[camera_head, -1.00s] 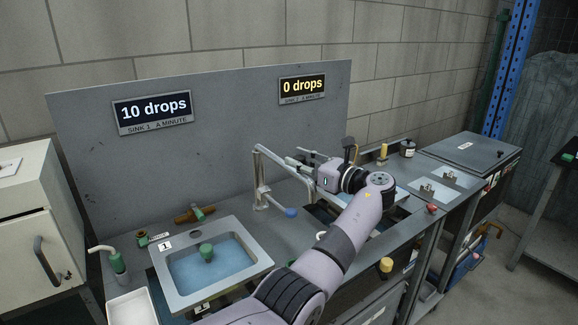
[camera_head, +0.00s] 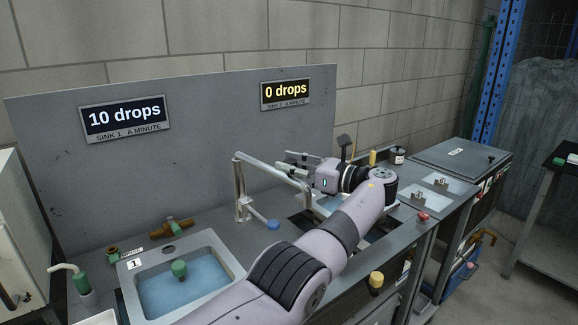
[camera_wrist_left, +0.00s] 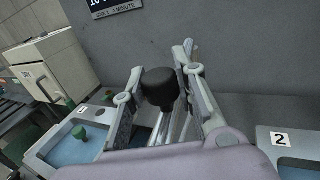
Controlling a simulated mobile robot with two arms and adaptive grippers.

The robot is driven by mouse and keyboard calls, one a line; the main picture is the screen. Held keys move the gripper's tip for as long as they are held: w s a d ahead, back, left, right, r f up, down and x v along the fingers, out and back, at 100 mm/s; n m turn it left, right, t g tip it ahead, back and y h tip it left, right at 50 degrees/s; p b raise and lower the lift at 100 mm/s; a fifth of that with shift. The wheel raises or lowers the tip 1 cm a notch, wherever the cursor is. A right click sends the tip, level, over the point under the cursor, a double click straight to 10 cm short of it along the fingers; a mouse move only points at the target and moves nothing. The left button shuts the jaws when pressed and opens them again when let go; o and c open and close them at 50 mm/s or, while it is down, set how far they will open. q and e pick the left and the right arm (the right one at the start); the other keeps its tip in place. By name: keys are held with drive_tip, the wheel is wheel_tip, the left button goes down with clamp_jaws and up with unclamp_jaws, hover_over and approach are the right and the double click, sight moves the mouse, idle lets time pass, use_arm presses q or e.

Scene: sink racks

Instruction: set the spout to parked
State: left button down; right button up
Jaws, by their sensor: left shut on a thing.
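The spout (camera_head: 270,170) is a grey metal pipe that reaches from a post (camera_head: 240,193) between the two sinks towards the right sink. My left gripper (camera_head: 287,161) is shut on the spout, over the right part of the pipe. In the left wrist view, the fingers (camera_wrist_left: 160,72) stand on both sides of a black knob-like end (camera_wrist_left: 160,87), with grey pipe below it. My left forearm hides part of the right sink. A lever with a blue knob (camera_head: 272,224) sticks out from the post's base. My right gripper is not in view.
Sink 1 (camera_head: 222,252) is at the left, with a green plug (camera_head: 179,269) in blue water. Its sign (camera_head: 125,114) reads 10 drops; the other sign (camera_head: 285,91) reads 0 drops. A grey back panel (camera_head: 210,130) stands behind. A yellow knob (camera_head: 376,280) is at the front.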

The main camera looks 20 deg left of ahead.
use_arm(q)
drive_tip(key=shift+f, duration=0.1)
drive_tip(key=c, duration=1.3)
unclamp_jaws()
drive_tip(key=shift+a, duration=0.1)
wheel_tip(320, 180, up, 10)
drive_tip(key=shift+r, duration=0.1)
